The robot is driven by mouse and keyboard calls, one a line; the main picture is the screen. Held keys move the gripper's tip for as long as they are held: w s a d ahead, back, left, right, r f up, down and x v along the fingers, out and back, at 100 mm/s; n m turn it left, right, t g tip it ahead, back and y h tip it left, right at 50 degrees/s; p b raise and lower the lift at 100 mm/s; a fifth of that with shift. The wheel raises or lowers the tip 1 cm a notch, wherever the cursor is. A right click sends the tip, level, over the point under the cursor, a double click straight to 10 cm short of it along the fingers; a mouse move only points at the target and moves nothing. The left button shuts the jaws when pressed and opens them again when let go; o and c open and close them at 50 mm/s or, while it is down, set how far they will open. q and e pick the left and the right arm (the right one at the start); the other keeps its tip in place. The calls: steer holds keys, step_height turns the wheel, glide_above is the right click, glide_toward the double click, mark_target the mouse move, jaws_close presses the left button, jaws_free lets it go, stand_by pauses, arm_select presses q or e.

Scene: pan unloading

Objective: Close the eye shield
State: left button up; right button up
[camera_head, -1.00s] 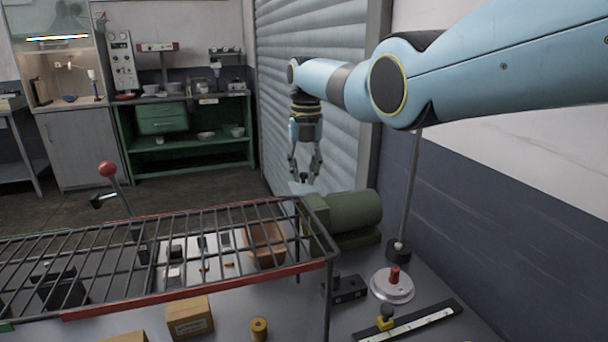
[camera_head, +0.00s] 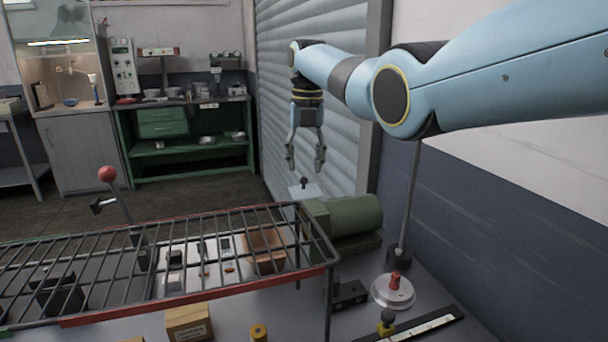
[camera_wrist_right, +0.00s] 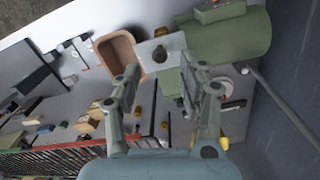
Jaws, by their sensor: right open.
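The eye shield (camera_head: 301,193) is a pale, flat plate with a dark knob, beside the green grinder (camera_head: 345,214). It looks close to level, tilted slightly. My right gripper (camera_head: 305,162) points down just above the knob, open and empty, with a gap between its fingertips and the plate. In the right wrist view, the eye shield (camera_wrist_right: 152,48) shows beyond the open fingers of the gripper (camera_wrist_right: 160,72), its knob between them. The grinder (camera_wrist_right: 230,36) is next to it on the right. My left gripper is out of view.
A wire rack (camera_head: 110,258) with a red front edge stands over the bench to the left. A brown tray (camera_head: 265,249) sits under its right end. A white round base (camera_head: 393,290) with a red knob stands at right. A shutter wall (camera_head: 310,80) is behind my gripper.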

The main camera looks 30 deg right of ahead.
mark_target(306, 179)
step_height(306, 179, up, 8)
steer(key=shift+s+f, duration=0.15)
stand_by(0.3)
